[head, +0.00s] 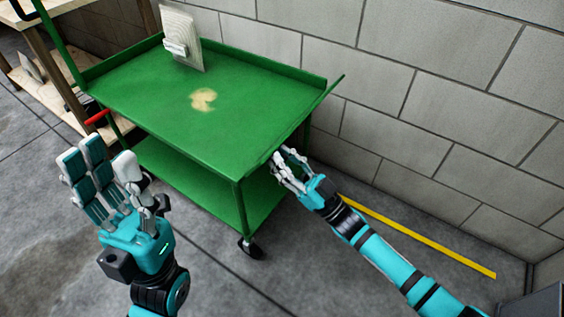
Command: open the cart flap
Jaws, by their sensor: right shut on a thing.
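The green cart (150,92) stands against the block wall with its flap (304,118) along its right end. The flap's top edge leans outward a little from the cart top. My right gripper (285,167) is at the near end of the flap, shut on its edge; the fingertips are partly hidden there. My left gripper (100,170) is open and empty, fingers spread upward, in front of the cart's near left side and apart from it.
A white panel-like filter (182,38) stands on the cart top near the back. A red handle (97,117) sticks out at the cart's left. A wooden shelf (42,85) is at far left. A yellow strip (420,236) lies along the wall. The floor in front is clear.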

